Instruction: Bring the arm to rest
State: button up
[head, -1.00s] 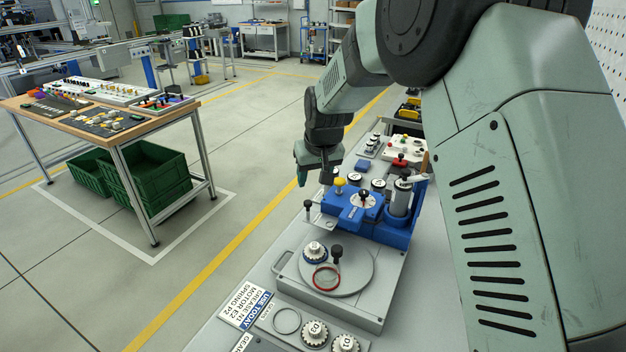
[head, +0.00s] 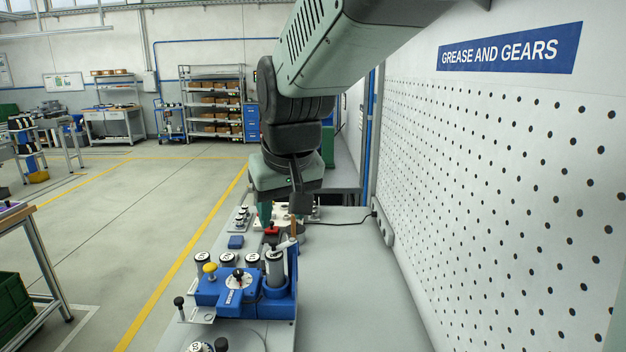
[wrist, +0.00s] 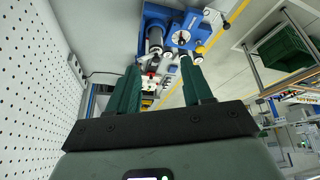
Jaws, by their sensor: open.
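My gripper (head: 267,214) hangs from my arm over the far part of the grey bench in the head view, pointing down. In the wrist view my gripper (wrist: 160,64) shows two green fingers set well apart, with nothing held between them. In the head view it is above and beyond the blue fixture (head: 228,292), near a small red-topped part (head: 271,231). Whether the fingertips touch anything is hard to tell in the head view. The blue fixture also shows in the wrist view (wrist: 182,37), beyond the fingers.
A white pegboard wall (head: 500,190) runs along the right of the bench. The blue fixture carries a grey cylinder (head: 274,268) and a yellow knob (head: 210,270). The bench surface (head: 350,270) on the right is bare. Open floor (head: 130,220) lies to the left.

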jog(key=s+d+m, duration=0.2)
jog(key=s+d, duration=0.6)
jog(key=s, duration=0.2)
jog(key=s+d+r+m+h, duration=0.1)
jog(key=s+d+m, duration=0.1)
jog(key=s+d, duration=0.6)
jog(key=s, duration=0.3)
jog(key=shift+r+m+t+h, duration=0.15)
jog(key=shift+m+t+h, duration=0.15)
jog(key=shift+m+t, duration=0.1)
jog(key=shift+o, duration=0.5)
jog(key=shift+w+d, duration=0.1)
